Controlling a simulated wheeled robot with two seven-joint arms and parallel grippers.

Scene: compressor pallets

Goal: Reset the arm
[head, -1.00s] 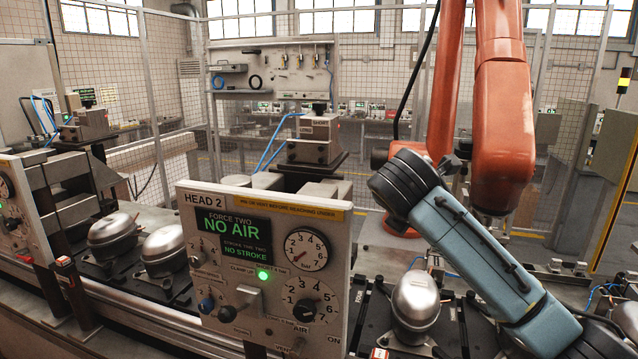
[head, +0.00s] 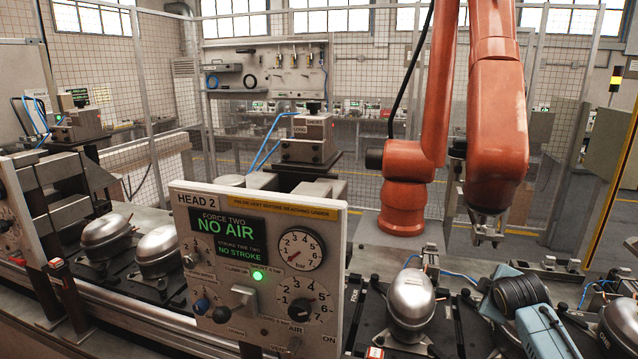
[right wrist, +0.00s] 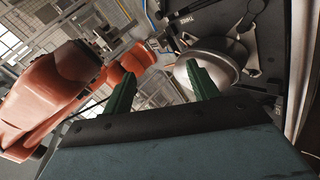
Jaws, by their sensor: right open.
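My right arm, blue-grey with a black ribbed joint, is low at the right of the head view; its fingertips do not show there. In the right wrist view my right gripper (right wrist: 160,88) has its two green fingers apart with nothing between them. A silver compressor (right wrist: 222,62) on a dark pallet (right wrist: 255,20) lies beyond the right finger in that view. In the head view a silver compressor (head: 411,302) sits on a black pallet (head: 452,322), left of my arm. My left gripper is not in view.
The HEAD 2 panel (head: 255,265) reads NO AIR and stands at front centre. More compressors (head: 160,250) sit on pallets to its left, and another (head: 620,325) stands at the right edge. An orange robot arm (head: 497,120) hangs behind the line, before a mesh fence (head: 365,120).

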